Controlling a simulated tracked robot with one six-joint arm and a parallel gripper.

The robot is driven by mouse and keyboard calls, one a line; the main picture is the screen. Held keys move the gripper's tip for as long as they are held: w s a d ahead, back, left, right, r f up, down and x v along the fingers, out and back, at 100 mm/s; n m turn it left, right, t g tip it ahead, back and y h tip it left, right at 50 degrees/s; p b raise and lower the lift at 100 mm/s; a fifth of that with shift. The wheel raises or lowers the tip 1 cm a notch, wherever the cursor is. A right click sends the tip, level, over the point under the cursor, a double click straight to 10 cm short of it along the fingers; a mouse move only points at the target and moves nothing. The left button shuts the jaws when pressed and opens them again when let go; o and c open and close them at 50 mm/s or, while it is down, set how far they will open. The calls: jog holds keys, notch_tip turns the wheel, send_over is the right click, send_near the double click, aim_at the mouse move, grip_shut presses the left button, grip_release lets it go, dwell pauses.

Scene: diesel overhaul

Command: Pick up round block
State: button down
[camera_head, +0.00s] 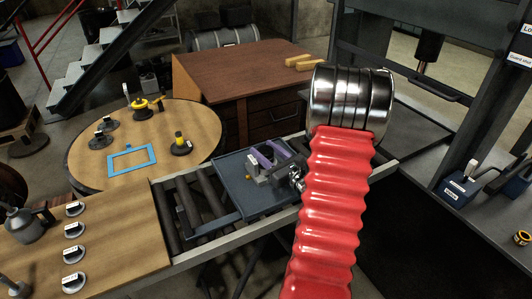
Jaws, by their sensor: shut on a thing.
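My gripper (272,156) shows in part just left of my red arm sleeve, low over the blue-grey tray. Its purple, bar-like parts lie side by side, and the sleeve hides some of the wrist behind it. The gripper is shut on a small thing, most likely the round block. The held thing is too small and too covered for its outline to be told. I cannot tell whether it touches the tray or hangs just above it.
The tray (225,188) lies on a roller conveyor (188,206). A round wooden table (93,167) at left holds a blue frame (131,160) and several black-based pieces. A wooden bench (110,235) is front left, a brown desk (235,75) behind. A dark press frame (443,110) stands right.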

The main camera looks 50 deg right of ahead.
aim_at(266, 150)
jog(key=shift+r, duration=4.9)
jog(key=shift+s, duration=0.1)
